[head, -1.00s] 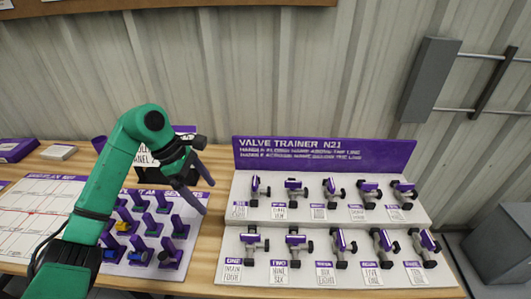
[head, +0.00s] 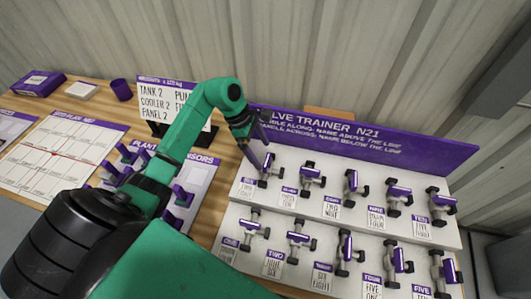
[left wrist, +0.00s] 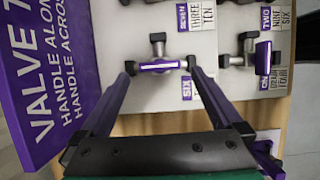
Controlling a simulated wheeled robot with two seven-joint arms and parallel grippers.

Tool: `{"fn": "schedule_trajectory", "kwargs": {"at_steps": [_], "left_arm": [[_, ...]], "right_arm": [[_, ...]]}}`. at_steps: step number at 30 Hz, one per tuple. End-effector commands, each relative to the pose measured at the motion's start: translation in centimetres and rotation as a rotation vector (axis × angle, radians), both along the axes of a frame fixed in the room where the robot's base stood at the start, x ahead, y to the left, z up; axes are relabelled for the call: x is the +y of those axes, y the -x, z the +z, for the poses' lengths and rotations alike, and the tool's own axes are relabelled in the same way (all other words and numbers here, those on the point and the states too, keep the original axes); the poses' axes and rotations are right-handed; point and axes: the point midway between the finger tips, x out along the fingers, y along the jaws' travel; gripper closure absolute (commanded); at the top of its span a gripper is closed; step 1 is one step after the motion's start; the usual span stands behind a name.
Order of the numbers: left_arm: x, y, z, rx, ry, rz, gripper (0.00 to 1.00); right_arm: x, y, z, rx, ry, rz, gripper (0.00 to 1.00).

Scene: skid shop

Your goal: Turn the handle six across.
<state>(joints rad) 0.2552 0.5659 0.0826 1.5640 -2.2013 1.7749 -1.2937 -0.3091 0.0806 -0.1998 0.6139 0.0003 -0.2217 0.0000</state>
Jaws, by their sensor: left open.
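The valve labelled six is at the upper left of the valve trainer board (head: 380,240). Its purple handle (head: 266,166) shows there, and its label (left wrist: 187,88) reads SIX in the left wrist view. In that view the handle (left wrist: 158,66) lies crosswise between the fingers and looks in line with the valve body. My left gripper (head: 257,150) is open over this valve; its fingertips (left wrist: 160,68) stand near the handle's two ends. I cannot tell whether they touch it. My right gripper is not in view.
Several similar valves stand in two rows, with valve seven (head: 312,174) close to the right. The purple title panel (head: 370,140) rises behind them.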

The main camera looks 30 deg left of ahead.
Motion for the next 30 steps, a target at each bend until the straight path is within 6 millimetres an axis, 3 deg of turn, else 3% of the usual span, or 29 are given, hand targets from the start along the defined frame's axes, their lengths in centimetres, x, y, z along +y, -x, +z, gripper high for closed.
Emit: {"fn": "schedule_trajectory", "kwargs": {"at_steps": [6,14,15,21,30], "left_arm": [[-1.4,-0.3,-3.2,-0.001,0.002,0.000,0.00],[-1.5,-0.4,-3.8,0.000,-0.001,-0.001,0.00],[-1.5,-0.4,-3.8,0.000,-0.001,-0.001,0.04],[-1.5,-0.4,-3.7,-0.001,-0.001,-0.001,0.79],[-1.4,-0.4,-4.0,-0.002,-0.004,0.026,0.78]], "right_arm": [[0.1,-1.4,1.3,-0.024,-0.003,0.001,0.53],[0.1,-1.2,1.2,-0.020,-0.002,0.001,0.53],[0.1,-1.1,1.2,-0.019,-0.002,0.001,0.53],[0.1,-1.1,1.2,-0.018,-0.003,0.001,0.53],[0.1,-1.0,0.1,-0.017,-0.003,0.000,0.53]]}}
